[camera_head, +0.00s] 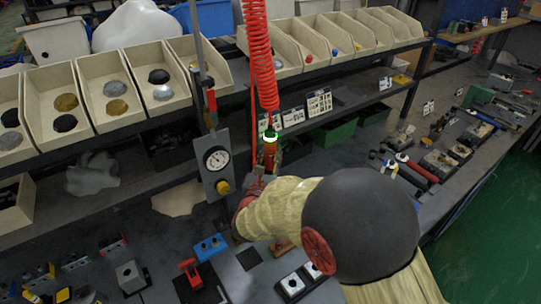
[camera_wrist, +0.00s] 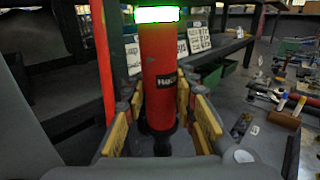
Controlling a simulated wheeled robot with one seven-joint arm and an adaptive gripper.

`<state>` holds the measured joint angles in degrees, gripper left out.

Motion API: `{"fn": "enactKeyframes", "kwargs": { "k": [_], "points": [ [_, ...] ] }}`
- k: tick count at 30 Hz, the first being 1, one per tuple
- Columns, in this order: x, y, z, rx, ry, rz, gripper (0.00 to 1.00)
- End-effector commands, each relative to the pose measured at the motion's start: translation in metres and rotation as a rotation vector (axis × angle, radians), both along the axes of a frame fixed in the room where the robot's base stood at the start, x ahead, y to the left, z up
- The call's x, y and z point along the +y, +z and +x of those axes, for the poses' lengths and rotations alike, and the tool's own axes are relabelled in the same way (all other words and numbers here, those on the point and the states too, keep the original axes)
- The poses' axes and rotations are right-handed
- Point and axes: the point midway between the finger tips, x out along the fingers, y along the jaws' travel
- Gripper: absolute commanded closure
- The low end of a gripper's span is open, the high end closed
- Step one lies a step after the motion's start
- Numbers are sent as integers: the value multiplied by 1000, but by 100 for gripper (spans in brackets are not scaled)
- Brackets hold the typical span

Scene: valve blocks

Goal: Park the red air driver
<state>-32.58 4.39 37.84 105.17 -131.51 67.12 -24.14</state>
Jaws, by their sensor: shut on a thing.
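The red air driver (camera_head: 270,155) stands about upright below a red coiled hose (camera_head: 262,60) in the head view. A lit green-white ring circles its top. In the wrist view the driver (camera_wrist: 158,75) fills the middle, with a dark label on its red body. My gripper (camera_wrist: 160,122) is shut on the driver, its yellow-padded fingers on both sides of the lower body. In the head view my arm hides most of the gripper, and the driver's lower end is hidden.
A grey panel (camera_head: 213,175) with a round gauge and yellow knob stands left of the driver. Shelves of cream bins (camera_head: 105,85) run behind. Small white cards (camera_head: 319,104) stand behind the driver. The bench holds a blue block (camera_head: 209,247), a red clamp-like part (camera_head: 190,272) and tools at right.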

Motion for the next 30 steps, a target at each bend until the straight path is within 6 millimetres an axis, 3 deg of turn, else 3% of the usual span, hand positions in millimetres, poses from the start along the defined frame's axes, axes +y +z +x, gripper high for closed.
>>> {"fn": "enactKeyframes", "kwargs": {
  "k": [10,30],
  "points": [
    [1,2,1,-5,0,2,100],
    [0,-45,1,-5,0,2,100]
  ]
}}
